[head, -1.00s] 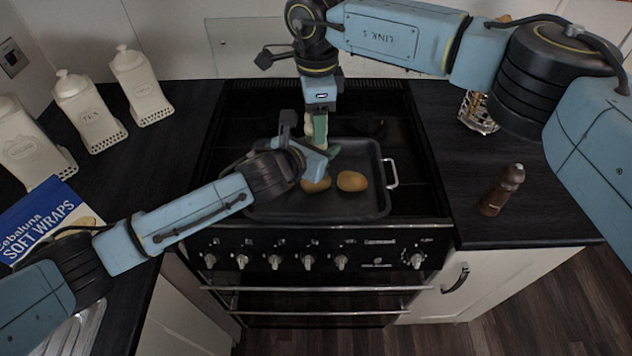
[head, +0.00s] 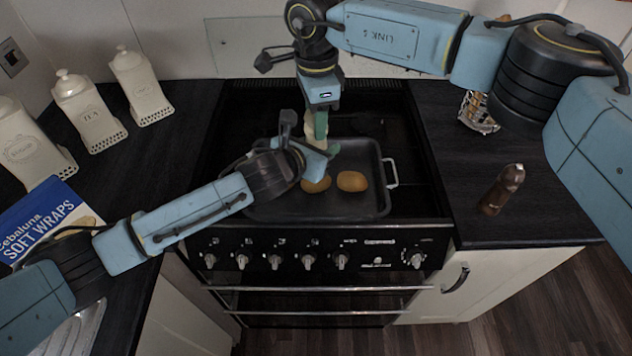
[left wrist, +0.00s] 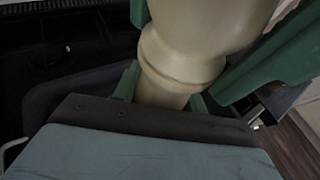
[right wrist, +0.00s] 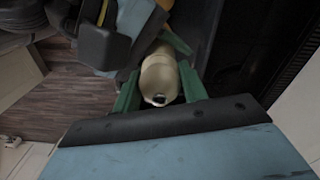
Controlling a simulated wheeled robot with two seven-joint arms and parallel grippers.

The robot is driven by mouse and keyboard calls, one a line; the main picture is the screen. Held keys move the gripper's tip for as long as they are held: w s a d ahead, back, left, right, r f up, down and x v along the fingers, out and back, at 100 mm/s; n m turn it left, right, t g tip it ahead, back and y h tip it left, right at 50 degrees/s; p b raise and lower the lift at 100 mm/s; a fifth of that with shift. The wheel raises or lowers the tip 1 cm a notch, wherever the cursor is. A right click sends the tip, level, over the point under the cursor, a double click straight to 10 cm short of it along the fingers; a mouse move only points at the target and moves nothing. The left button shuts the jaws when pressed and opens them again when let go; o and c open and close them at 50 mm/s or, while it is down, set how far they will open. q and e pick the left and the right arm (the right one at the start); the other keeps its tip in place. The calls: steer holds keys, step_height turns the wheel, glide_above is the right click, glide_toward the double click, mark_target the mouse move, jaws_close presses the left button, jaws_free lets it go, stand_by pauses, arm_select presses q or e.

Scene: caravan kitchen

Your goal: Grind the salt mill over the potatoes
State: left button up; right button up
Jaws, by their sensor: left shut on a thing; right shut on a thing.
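The cream salt mill (head: 310,133) is upright above the tray, mostly hidden in the head view by both grippers. My right gripper (head: 320,125) comes down from above and is shut on its upper part. My left gripper (head: 326,150) is shut on it lower down. The mill fills much of the left wrist view (left wrist: 190,55), and its end shows between green fingers in the right wrist view (right wrist: 160,78). Two potatoes, one left (head: 316,185) and one right (head: 352,181), lie below in the dark roasting tray (head: 365,207). My left gripper partly covers the tray.
The tray sits on the black cooker (head: 425,195). A dark brown mill (head: 502,190) and a metal rack (head: 478,113) stand on the right worktop. White canisters (head: 90,112) and a wraps box (head: 45,218) are on the left.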

steer(key=n, duration=0.9)
steer(key=shift+n, duration=0.3)
steer(key=o, duration=0.7)
steer(key=shift+o, duration=0.2)
